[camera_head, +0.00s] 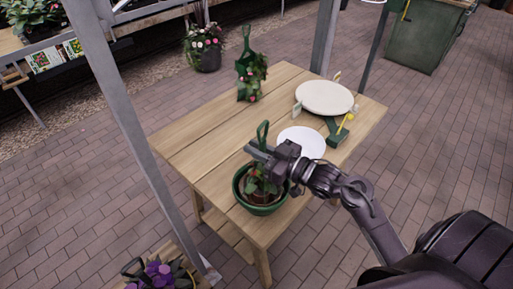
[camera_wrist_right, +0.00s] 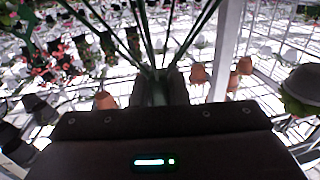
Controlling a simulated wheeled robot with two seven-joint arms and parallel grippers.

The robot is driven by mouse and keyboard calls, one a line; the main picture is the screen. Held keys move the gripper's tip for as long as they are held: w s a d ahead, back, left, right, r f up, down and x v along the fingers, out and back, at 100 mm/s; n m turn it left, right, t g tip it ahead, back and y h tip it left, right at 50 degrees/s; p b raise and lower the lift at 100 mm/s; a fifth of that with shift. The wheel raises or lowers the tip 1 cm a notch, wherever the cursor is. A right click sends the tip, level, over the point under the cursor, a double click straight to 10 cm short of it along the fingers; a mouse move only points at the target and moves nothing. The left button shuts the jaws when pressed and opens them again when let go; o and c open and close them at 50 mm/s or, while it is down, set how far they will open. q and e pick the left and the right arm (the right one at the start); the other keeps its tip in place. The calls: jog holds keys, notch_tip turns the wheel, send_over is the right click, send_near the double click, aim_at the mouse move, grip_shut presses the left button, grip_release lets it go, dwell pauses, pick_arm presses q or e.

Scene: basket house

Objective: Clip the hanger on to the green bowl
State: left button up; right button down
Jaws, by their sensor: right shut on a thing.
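The green bowl (camera_head: 263,211) sits near the front edge of the wooden table, with a leafy plant in it. My right gripper (camera_head: 256,152) is above the bowl, shut on the green hanger (camera_head: 262,131), whose loop rises above the fingers. In the right wrist view the fingers (camera_wrist_right: 160,86) close around the hanger's stem, and several thin green strands (camera_wrist_right: 147,42) spread from it. The hanger's lower ends are hidden among the leaves and behind the gripper, so I cannot tell whether they touch the bowl's rim. My left gripper is not in view.
A grey metal post (camera_head: 135,125) stands at the left. The table's left middle is clear.

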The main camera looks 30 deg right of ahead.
jog(key=shift+f, duration=0.25)
dwell(0.5)
jog(key=c, duration=1.3)
grip_release()
jog(key=shift+c, duration=0.2)
jog(key=b+v, duration=0.2)
jog(key=v, duration=0.4)
jog(key=shift+s+d+f, duration=0.1)
jog(key=shift+s+d, duration=0.1)
jog(key=shift+s, duration=0.2)
jog(key=shift+s+d, duration=0.25)
jog(key=shift+s, duration=0.15)
